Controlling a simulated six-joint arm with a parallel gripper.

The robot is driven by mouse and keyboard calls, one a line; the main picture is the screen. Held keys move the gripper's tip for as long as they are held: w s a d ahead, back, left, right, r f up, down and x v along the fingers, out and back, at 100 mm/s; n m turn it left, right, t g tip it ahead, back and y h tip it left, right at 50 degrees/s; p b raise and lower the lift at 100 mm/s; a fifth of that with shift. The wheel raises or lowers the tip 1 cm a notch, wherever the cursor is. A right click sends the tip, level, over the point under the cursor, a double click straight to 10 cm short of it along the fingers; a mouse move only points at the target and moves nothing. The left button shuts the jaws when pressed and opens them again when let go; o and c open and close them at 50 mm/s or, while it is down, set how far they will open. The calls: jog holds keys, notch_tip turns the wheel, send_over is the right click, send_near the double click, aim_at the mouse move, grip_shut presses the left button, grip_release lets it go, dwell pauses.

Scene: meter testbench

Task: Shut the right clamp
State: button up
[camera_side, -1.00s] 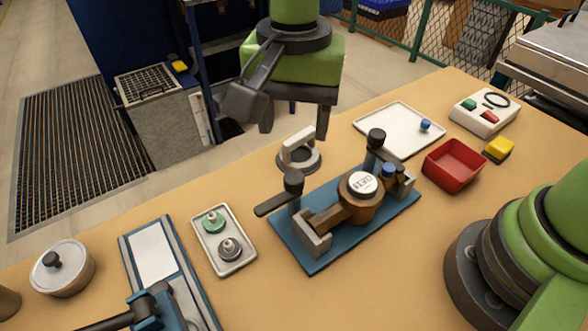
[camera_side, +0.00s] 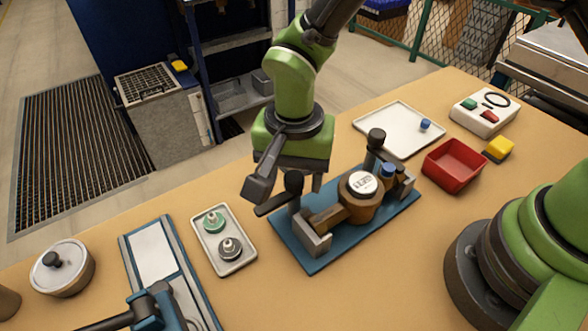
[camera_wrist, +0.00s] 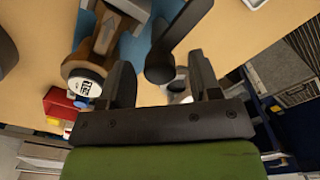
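The meter (camera_side: 362,184), brown with a white-faced dial, sits in a fixture on a blue base plate (camera_side: 345,235). The clamp at the picture's left end has a dark lever (camera_side: 272,205) stretched out to the left and a black knob (camera_side: 294,181). The clamp at the picture's right end has a black knob (camera_side: 376,137) standing up. My gripper (camera_side: 299,184) is low behind the left-end clamp, fingers down and partly hidden. In the wrist view my gripper (camera_wrist: 162,80) is open, with a dark knobbed lever (camera_wrist: 161,66) showing between its fingers; contact cannot be told.
A tray with two small parts (camera_side: 250,262) lies left of the fixture. A red bin (camera_side: 453,166), a white tray (camera_side: 385,122), a yellow block (camera_side: 498,149) and a button box (camera_side: 485,122) stand to the right. The bench in front of the fixture is clear.

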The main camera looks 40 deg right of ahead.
jog(key=c, duration=0.8)
jog(key=shift+c, duration=0.2)
jog(key=shift+n, duration=0.3)
jog(key=n, duration=0.3)
jog(key=shift+n, duration=0.3)
jog(key=n, duration=0.4)
jog(key=shift+n, duration=0.3)
jog(key=n, duration=0.4)
jog(key=shift+n, duration=0.3)
jog(key=shift+r+n, duration=0.1)
jog(key=shift+n, duration=2.1)
jog(key=o, duration=0.9)
